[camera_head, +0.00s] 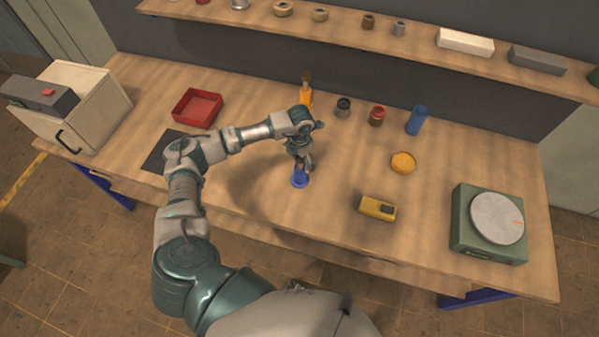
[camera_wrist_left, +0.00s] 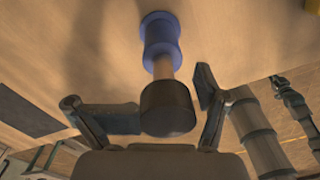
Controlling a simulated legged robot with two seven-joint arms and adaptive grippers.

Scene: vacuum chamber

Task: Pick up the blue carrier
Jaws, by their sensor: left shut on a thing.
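The blue carrier (camera_head: 300,180) stands upright on the workbench near the middle. In the left wrist view it shows as a blue spool-shaped part (camera_wrist_left: 161,40) with a pale shaft and a dark round knob (camera_wrist_left: 167,108). My left gripper (camera_head: 301,161) is above the blue part, shut on the carrier at its knob end. In the left wrist view the gripper's fingers (camera_wrist_left: 146,105) lie on both sides of the knob. The gripper hides the carrier's upper part in the head view. I cannot make out my right gripper.
On the workbench (camera_head: 250,205) are a red tray (camera_head: 198,107), an orange bottle (camera_head: 306,92), small jars, a blue cylinder (camera_head: 417,120), a yellow disc (camera_head: 403,162), a yellow device (camera_head: 377,208) and a green scale (camera_head: 488,225). A cream box (camera_head: 85,105) stands at left. A shelf (camera_head: 400,45) runs behind.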

